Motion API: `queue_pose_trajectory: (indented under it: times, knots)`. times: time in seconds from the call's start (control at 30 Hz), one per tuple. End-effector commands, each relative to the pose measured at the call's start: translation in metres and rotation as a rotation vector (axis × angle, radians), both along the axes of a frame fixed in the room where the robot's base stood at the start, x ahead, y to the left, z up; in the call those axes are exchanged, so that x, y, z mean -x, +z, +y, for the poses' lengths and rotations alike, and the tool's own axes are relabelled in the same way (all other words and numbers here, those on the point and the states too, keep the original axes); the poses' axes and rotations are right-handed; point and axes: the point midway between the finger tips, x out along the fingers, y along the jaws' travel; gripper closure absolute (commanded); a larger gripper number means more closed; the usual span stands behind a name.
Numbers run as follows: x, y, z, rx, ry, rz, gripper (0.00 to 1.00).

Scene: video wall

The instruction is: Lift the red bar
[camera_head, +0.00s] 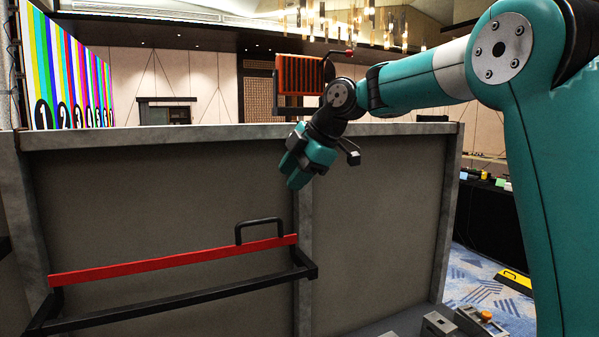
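The red bar (160,264) runs along the front of a grey panel wall, rising slightly to the right. A black handle (260,230) stands up near its right end. A black frame (185,294) lies below and in front of the bar. My gripper (298,180) is teal and black and hangs in front of the panel, above and right of the handle. It is clear of the bar and touches nothing that I can see. Its fingers point down and left, and I cannot tell whether they are open or shut.
The grey panel (375,215) has a raised top edge and a vertical post (304,225) near its middle. An orange ribbed box (300,75) stands behind the top edge. Grey boxes, one with an orange button (486,316), sit at lower right. A colour-striped screen (65,75) is at left.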

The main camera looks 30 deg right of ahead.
Motion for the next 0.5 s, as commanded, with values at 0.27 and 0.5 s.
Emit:
queue_pose_trajectory:
  times: [0.27,0.5]
  knots:
    - [0.011,0.018,-0.009,0.000,0.000,0.001,0.61]
    - [0.011,0.019,-0.008,0.000,0.000,0.001,0.61]
